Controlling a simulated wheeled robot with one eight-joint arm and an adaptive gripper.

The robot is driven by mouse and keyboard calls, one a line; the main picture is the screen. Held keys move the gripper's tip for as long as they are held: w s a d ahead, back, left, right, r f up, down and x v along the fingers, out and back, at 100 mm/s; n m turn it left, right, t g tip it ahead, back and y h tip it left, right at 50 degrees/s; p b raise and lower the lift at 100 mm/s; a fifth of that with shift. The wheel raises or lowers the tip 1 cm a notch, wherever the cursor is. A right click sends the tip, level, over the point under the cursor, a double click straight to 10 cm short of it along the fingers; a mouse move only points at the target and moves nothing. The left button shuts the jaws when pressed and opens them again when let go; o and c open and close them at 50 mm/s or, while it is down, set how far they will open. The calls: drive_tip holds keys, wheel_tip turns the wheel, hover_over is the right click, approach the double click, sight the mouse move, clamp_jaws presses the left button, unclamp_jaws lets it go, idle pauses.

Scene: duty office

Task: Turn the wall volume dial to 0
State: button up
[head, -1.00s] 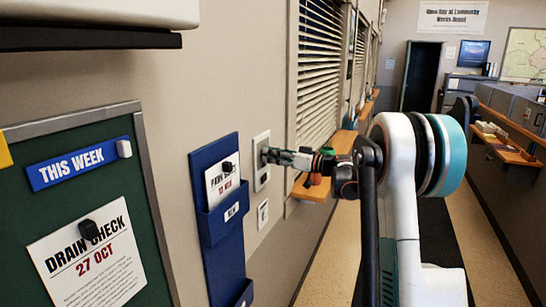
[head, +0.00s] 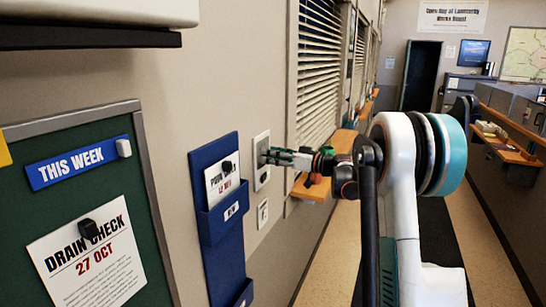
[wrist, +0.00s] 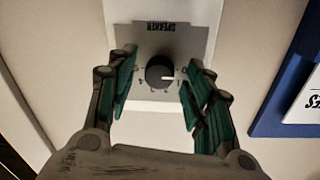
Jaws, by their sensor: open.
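The volume dial (wrist: 160,72) is a round black knob with a white pointer mark, on a pale wall plate (wrist: 185,38) marked with a scale. In the wrist view the white mark points to the right; the scale numbers are too small to read. My gripper (wrist: 155,90) is open, with one green-padded finger on each side of the dial and a gap to the knob on both sides. In the head view the wall plate (head: 261,150) is on the wall and my gripper (head: 272,156) is right at it, hiding the dial.
A blue document holder (head: 222,225) hangs on the wall left of the plate and also shows at the right in the wrist view (wrist: 290,75). A smaller plate (head: 262,213) is below. A window with blinds (head: 318,75) and an orange ledge (head: 325,180) are beyond.

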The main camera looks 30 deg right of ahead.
drive_tip(key=v, duration=1.2)
